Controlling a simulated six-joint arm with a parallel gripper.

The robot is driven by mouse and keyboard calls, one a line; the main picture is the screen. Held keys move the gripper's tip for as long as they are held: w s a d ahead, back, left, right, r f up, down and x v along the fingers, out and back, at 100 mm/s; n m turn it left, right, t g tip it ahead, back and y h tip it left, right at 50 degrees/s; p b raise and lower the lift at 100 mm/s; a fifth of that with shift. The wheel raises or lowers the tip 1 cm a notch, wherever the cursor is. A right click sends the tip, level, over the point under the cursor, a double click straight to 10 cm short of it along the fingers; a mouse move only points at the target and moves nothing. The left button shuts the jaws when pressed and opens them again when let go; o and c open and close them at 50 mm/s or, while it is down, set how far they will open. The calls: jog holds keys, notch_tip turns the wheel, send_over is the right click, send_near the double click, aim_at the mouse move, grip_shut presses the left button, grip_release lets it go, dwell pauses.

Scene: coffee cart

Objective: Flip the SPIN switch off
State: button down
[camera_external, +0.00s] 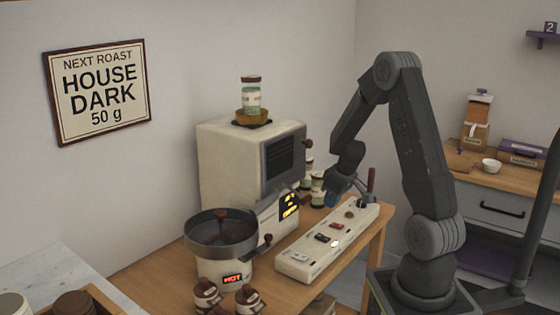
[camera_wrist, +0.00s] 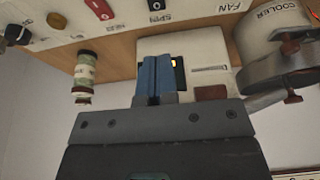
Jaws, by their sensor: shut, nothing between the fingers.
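The SPIN switch (camera_wrist: 156,4) is a dark rocker with a white mark, at the top edge of the wrist view beside its SPIN label; it is partly cut off. In the external view, a dark switch (camera_external: 322,238) sits mid-panel on the long white switch panel (camera_external: 288,268), with a pale lit spot near it. My gripper (camera_wrist: 159,78) has its blue fingers together with nothing between them. In the external view my gripper (camera_external: 331,200) is above the panel's far end, beside its left edge, apart from the switches.
A red switch (camera_wrist: 99,9) and round knobs (camera_wrist: 57,20) lie along the panel beside SPIN; the FAN label (camera_wrist: 229,6) is on the other side. The roaster (camera_external: 226,150), the cooler pan (camera_external: 190,238) and several jars (camera_external: 208,294) stand nearby. A brown upright lever (camera_external: 371,180) rises near my gripper.

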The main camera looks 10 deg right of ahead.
aim_at(317, 235)
jog(key=x, duration=1.1)
jog(key=shift+s+d+f, duration=0.2)
jog(key=shift+w+a+f, duration=0.15)
jog(key=shift+a+f, duration=0.05)
jog(key=shift+f, duration=0.3)
